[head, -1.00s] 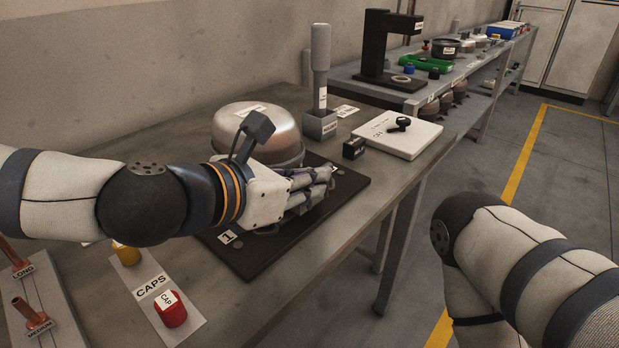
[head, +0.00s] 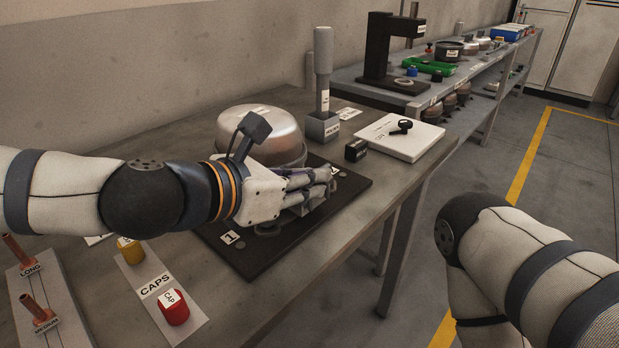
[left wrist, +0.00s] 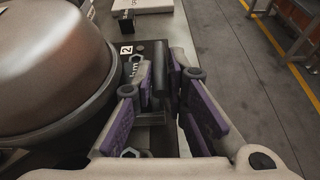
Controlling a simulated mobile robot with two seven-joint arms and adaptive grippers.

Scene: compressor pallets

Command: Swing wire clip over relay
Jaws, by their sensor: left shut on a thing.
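My left gripper (head: 326,181) reaches over the black pallet (head: 262,256), in front of the domed metal compressor (head: 262,128). In the left wrist view its purple-padded fingers (left wrist: 166,85) are closed around a slim dark piece (left wrist: 174,75), which I take to be the wire clip. The fingers hide much of it. The compressor (left wrist: 50,65) fills the left of that view, beside the fingers. I cannot make out a relay for certain; a small black labelled box (head: 356,150) stands near the pallet's far corner. My right gripper is out of view.
A grey holder with an upright tool (head: 322,125) stands behind the compressor. A white board (head: 400,140) with a black part lies to the right. Red (head: 173,307) and yellow (head: 130,250) caps are at the front left. A second bench stands behind.

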